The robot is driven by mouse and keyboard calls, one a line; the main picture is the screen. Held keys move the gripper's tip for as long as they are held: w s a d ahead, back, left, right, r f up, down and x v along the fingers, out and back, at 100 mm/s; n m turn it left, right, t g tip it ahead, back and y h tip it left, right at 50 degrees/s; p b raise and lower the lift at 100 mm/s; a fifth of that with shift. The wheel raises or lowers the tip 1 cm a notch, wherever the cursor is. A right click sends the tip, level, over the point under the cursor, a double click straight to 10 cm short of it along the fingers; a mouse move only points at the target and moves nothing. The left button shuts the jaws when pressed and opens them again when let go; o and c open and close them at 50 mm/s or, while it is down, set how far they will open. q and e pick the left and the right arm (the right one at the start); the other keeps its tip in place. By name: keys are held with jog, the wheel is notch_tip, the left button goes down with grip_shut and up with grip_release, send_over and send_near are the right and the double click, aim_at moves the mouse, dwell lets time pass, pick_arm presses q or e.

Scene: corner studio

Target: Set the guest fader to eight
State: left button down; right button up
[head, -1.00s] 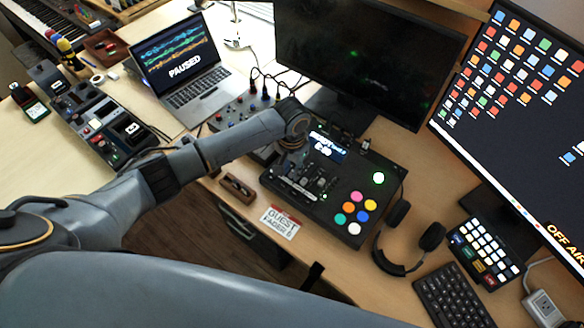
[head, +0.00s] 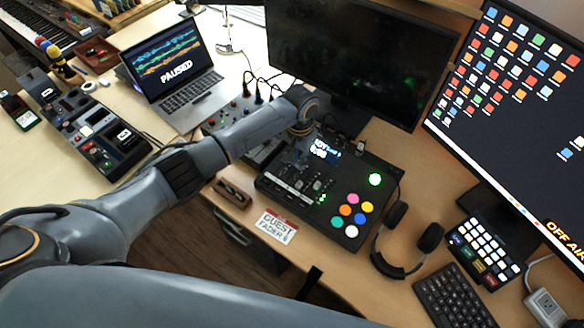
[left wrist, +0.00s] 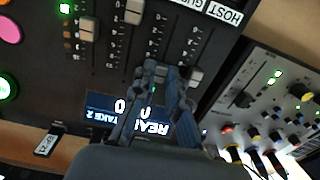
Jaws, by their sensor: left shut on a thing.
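The black mixing console (head: 350,185) lies on the desk, with faders at its left part, coloured round pads and a small lit screen (head: 325,149). In the left wrist view it appears upside down, with the HOST label (left wrist: 222,12) and a partly cut label beside it that seems to read GUEST (left wrist: 186,2). My left gripper (left wrist: 164,76) is shut on the guest fader's cap, mostly hidden between the fingertips. The host fader cap (left wrist: 196,75) is close beside it. In the head view my left gripper (head: 297,158) is over the faders. My right gripper is out of view.
A card (head: 276,226) reading GUEST FADER 8 lies at the desk's front edge. Other fader caps (left wrist: 87,29) stand near the gripper. A knob mixer (left wrist: 275,105) is beside the console. Headphones (head: 405,240) lie to the right, and a monitor (head: 350,60) stands behind.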

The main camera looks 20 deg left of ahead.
pick_arm(q)
jog(key=c, duration=1.6)
grip_release()
notch_tip(320, 180, up, 12)
jog(key=shift+r, duration=0.1)
